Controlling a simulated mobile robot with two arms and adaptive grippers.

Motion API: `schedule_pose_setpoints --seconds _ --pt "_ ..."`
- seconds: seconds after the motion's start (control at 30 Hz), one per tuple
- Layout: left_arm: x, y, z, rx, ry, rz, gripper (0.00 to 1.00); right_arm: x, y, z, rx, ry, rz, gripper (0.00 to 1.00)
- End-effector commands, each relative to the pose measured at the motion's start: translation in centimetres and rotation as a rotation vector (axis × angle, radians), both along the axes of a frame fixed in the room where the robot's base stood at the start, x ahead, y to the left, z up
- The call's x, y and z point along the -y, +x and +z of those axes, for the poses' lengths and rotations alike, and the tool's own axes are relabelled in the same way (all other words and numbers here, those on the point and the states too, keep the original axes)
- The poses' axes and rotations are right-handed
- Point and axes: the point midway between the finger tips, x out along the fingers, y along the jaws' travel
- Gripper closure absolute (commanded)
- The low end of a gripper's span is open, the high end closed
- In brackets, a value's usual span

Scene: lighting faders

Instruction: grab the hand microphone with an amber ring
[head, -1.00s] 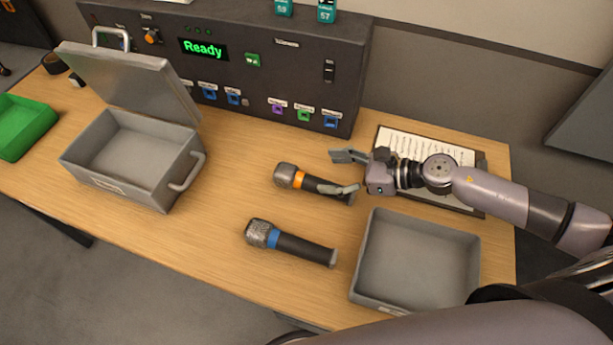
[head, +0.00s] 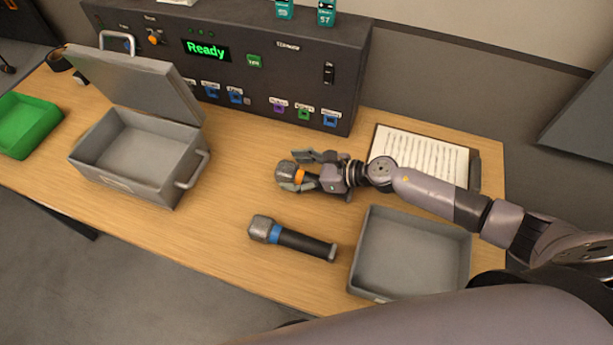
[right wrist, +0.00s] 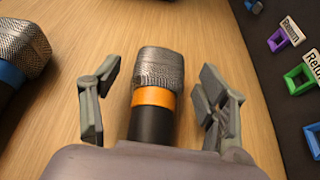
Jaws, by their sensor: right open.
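The hand microphone with an amber ring (head: 299,176) lies on the wooden table, partly hidden by my right gripper in the head view. In the right wrist view its mesh head and amber ring (right wrist: 153,97) show between the fingers. My right gripper (head: 299,171) is open around the microphone, one finger on each side. In the right wrist view there is a gap between the microphone and each finger (right wrist: 162,95). A second microphone with a blue ring (head: 290,240) lies nearer the front of the table. My left gripper is not in view.
A grey open tray (head: 368,287) stands right of the blue-ringed microphone. An open grey case (head: 122,187) and a green bin (head: 32,128) are at left. A dark control panel (head: 270,80) stands behind. A paper sheet (head: 425,155) lies at back right.

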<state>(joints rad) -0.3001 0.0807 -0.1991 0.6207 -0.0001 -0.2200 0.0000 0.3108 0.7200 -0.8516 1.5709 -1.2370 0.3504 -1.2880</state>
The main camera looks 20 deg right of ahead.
Motion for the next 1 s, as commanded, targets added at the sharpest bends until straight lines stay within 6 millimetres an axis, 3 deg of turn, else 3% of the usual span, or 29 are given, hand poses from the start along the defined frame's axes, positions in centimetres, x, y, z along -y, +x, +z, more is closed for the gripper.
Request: schedule_pose_setpoints --seconds 0.13,1.0 --pt "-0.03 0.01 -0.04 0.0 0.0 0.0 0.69 0.02 -0.04 -0.03 0.0 0.0 0.0 0.32" --pt "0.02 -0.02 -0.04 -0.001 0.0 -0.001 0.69 0.04 -0.05 -0.01 0.0 0.0 0.0 0.9"
